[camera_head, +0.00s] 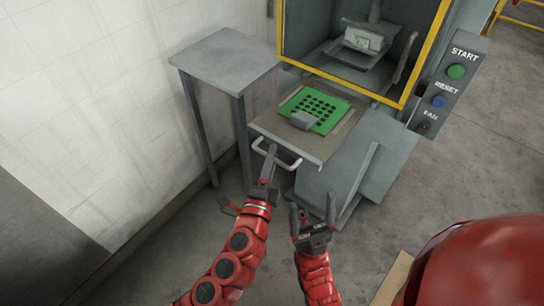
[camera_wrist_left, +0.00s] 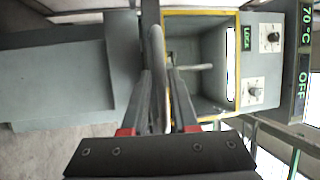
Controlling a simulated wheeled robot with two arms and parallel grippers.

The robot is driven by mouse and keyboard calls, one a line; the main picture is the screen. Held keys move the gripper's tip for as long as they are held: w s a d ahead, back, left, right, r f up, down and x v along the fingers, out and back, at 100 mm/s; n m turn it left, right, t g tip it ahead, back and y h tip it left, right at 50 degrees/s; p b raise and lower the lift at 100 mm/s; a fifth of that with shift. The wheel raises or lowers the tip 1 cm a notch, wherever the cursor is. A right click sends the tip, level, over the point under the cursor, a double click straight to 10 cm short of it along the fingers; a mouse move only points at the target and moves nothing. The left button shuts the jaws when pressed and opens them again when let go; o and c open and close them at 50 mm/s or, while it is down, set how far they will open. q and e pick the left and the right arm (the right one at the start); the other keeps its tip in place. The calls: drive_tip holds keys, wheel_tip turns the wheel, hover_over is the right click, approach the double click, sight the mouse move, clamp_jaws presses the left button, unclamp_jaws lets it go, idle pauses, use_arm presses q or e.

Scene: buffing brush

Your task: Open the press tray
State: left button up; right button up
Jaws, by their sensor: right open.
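The press tray (camera_head: 262,122) sticks out in front of the press, below its yellow-framed opening. A white bar handle (camera_head: 290,163) runs along the tray's front. My left gripper (camera_head: 270,160) is at the handle, its fingers close together around the bar. In the left wrist view the bar (camera_wrist_left: 157,60) passes between the fingers (camera_wrist_left: 160,85). My right gripper (camera_head: 313,213) is open and empty, below and right of the handle.
A grey side table (camera_head: 222,60) stands left of the tray, near the white wall. The press opening (camera_head: 335,62) is behind the tray. A panel with START, RESET and FAN buttons (camera_head: 447,88) is on the right. A red rounded object (camera_head: 485,265) fills the lower right.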

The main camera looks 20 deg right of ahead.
use_arm(q)
drive_tip(key=shift+o, duration=1)
drive_tip(key=shift+s, duration=0.1)
drive_tip(key=v, duration=1.7)
drive_tip(key=shift+a+f, duration=0.1)
